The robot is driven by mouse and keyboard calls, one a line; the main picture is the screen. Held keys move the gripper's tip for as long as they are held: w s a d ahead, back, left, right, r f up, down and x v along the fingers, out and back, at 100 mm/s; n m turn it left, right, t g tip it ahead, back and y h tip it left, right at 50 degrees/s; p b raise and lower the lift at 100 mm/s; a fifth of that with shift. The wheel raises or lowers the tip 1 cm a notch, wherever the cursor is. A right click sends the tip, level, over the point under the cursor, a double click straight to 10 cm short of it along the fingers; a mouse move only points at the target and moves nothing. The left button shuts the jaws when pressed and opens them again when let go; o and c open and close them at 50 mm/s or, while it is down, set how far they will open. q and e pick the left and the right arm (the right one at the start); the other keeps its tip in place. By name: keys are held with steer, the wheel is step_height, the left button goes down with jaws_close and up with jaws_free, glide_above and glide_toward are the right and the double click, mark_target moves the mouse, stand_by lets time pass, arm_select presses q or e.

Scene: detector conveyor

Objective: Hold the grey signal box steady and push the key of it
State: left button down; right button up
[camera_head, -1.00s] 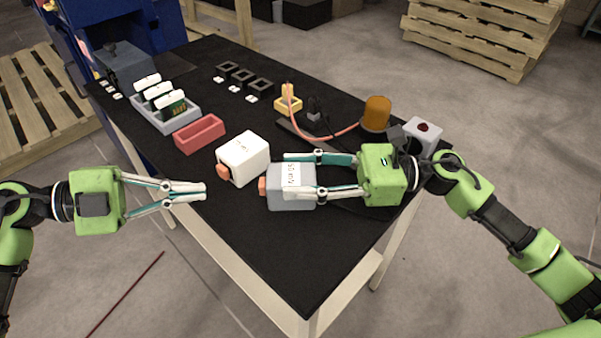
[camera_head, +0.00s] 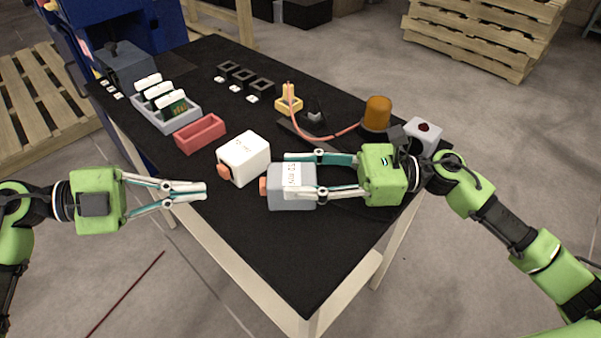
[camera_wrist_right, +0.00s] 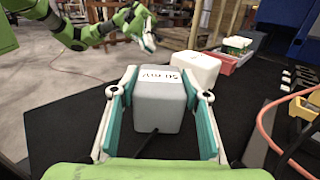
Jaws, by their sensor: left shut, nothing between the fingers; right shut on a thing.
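The grey signal box (camera_head: 293,200) stands near the front edge of the black table, with a white label on top and an orange key (camera_head: 263,187) on its left side. My right gripper (camera_head: 287,174) is shut on the grey box, one finger along each side; the right wrist view shows the box (camera_wrist_right: 160,108) between both fingers, with a cable at its near side. The key is hidden in that view. My left gripper (camera_head: 204,190) is shut and empty, left of the box and apart from it, its tips pointing right.
A white box (camera_head: 243,158) with an orange key stands just behind and left of the grey box. A red bin (camera_head: 200,134), a grey tray (camera_head: 188,122) with boards, and an amber lamp (camera_head: 377,113) are further back. The front table corner is clear.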

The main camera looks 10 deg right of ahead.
mark_target(244, 202)
arm_select(q)
steer(key=m+y, duration=0.1)
steer(key=m, duration=0.2)
steer(key=w+f+m+t, duration=0.1)
steer(key=m, duration=0.3)
steer(key=f+m+t+y, duration=0.1)
steer(key=m, duration=0.3)
steer(key=shift+w+a+y, duration=0.2)
steer(key=shift+y, duration=0.1)
steer(key=m, duration=0.4)
steer(key=m+t+y, duration=0.1)
steer(key=m, duration=0.1)
steer(key=shift+w+a+f+m, duration=0.2)
steer(key=shift+w+a+m, duration=0.05)
steer(key=shift+w+m, duration=0.1)
steer(key=m, duration=0.4)
steer(key=m+t+y, duration=0.1)
steer(key=m, duration=0.1)
steer(key=shift+w+a+r, duration=0.1)
steer(key=shift+w+a, duration=0.1)
steer(key=shift+w, duration=0.1)
steer(key=shift+s+d, duration=0.2)
steer(key=shift+d, duration=1.25)
steer(key=shift+s+d, duration=0.15)
steer(key=shift+d, duration=1.35)
steer(key=shift+s+d, duration=0.2)
steer(key=shift+d, duration=1.25)
steer(key=shift+d, duration=0.15)
steer(key=shift+d, duration=0.25)
